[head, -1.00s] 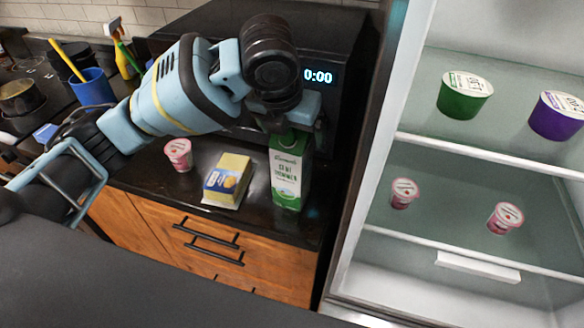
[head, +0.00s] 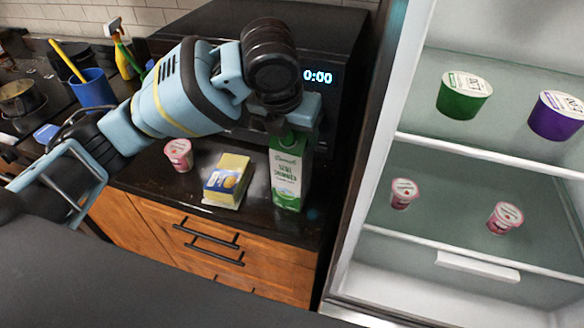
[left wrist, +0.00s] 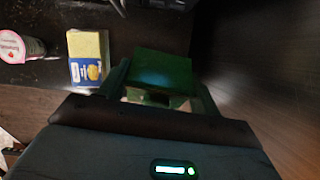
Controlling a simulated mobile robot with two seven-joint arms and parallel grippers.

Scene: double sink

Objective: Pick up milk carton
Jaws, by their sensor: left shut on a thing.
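The green and white milk carton (head: 287,178) stands upright on the dark counter, near its right end beside the fridge. My left gripper (head: 287,128) comes down from above and is shut on the top of the carton, whose upper part it partly hides. In the left wrist view the carton's green top (left wrist: 160,80) sits between the two fingers of the left gripper (left wrist: 160,92). My right gripper is not in view.
A yellow and blue butter pack (head: 228,181) stands just left of the carton, with a pink yogurt cup (head: 179,155) further left. The black microwave (head: 335,60) is behind. The open fridge (head: 440,150) on the right holds several cups; its bottom level looks clear.

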